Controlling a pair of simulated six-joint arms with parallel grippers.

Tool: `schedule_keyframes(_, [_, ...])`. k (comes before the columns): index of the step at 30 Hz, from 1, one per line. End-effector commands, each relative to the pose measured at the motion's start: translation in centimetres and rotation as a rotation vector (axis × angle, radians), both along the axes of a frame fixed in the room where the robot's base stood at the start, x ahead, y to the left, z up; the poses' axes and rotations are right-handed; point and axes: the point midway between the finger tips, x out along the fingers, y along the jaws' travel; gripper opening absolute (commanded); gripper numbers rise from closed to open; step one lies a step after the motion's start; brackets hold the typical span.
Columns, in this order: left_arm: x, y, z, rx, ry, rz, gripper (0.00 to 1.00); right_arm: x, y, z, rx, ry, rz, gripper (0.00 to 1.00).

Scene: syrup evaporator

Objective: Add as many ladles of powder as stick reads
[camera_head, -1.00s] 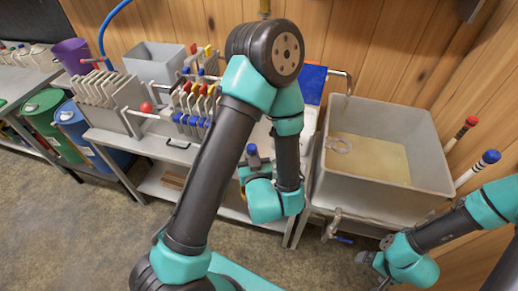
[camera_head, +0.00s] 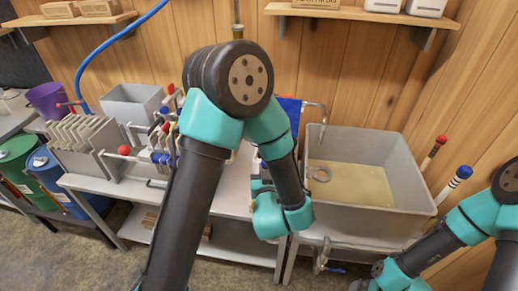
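A grey tank (camera_head: 362,227) with pale yellowish liquid and a metal ring inside stands at right of centre. A red-topped stick (camera_head: 434,152) and a blue-topped banded stick (camera_head: 453,184) stand beside its right wall; their marks are too small to read. My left arm crosses the middle of the view. Its wrist is beside the tank's left side, and the fingers are mostly hidden behind my arm. My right gripper (camera_head: 360,286) is low at the bottom edge, in front of the tank, largely cut off. I cannot make out a ladle or powder.
A metal bench (camera_head: 130,190) at left holds filter-plate racks (camera_head: 88,142), a grey tub (camera_head: 133,104) and a blue panel (camera_head: 289,112). A purple bucket (camera_head: 48,102), green and blue drums (camera_head: 50,172) stand further left. A wall shelf (camera_head: 362,14) carries boxes. A tap (camera_head: 321,256) projects below the tank.

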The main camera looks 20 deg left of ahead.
Motion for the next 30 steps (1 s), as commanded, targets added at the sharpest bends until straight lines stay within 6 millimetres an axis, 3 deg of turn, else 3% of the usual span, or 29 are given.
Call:
schedule_keyframes(6, [4.6, -6.5, 6.6, -0.005, -0.011, -0.234, 0.00, 0.0, 0.0, 0.0, 0.000, 0.000, 0.000, 1.00])
schedule_keyframes(12, [6.3, -10.4, 11.2, -0.001, -0.006, -0.378, 0.00, 0.0, 0.0, 0.0, 0.000, 0.000, 0.000, 1.00])
schedule_keyframes(16, [6.6, -11.3, 12.3, 0.001, -0.001, -0.414, 0.00, 0.0, 0.0, 0.0, 0.000, 0.000, 0.000, 1.00])
schedule_keyframes(23, [6.6, -11.4, 12.3, 0.001, 0.001, -0.417, 0.00, 0.0, 0.0, 0.0, 0.000, 0.000, 0.000, 1.00])
schedule_keyframes(30, [6.6, -11.4, 12.3, 0.000, 0.000, -0.416, 0.00, 0.0, 0.0, 0.0, 0.000, 0.000, 0.000, 0.79])
